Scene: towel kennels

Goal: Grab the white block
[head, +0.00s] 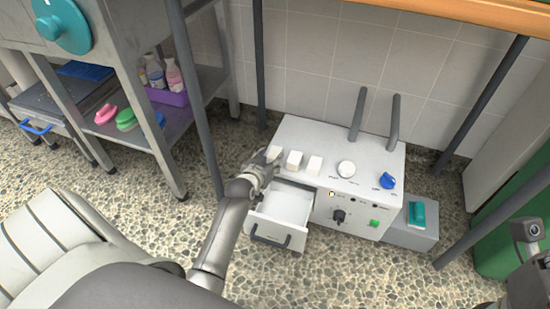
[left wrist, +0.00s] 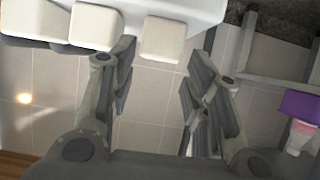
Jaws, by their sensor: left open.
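Three white blocks stand in a row on top of a white machine (head: 325,144): a left block (head: 275,152), a middle block (head: 294,159) and a right block (head: 314,165). My left gripper (head: 266,160) is at the left end of the row, by the left block and partly covering it. In the left wrist view, my open left gripper (left wrist: 160,60) has one block (left wrist: 162,38) between the lines of its two fingertips, with gaps on both sides. The other two blocks (left wrist: 97,26) lie left of the fingers.
An open drawer (head: 270,232) juts from the machine below my left arm. A round white knob (head: 346,169), a blue knob (head: 387,180) and two grey posts (head: 357,114) stand on the machine. A metal shelf unit (head: 175,125) is at left.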

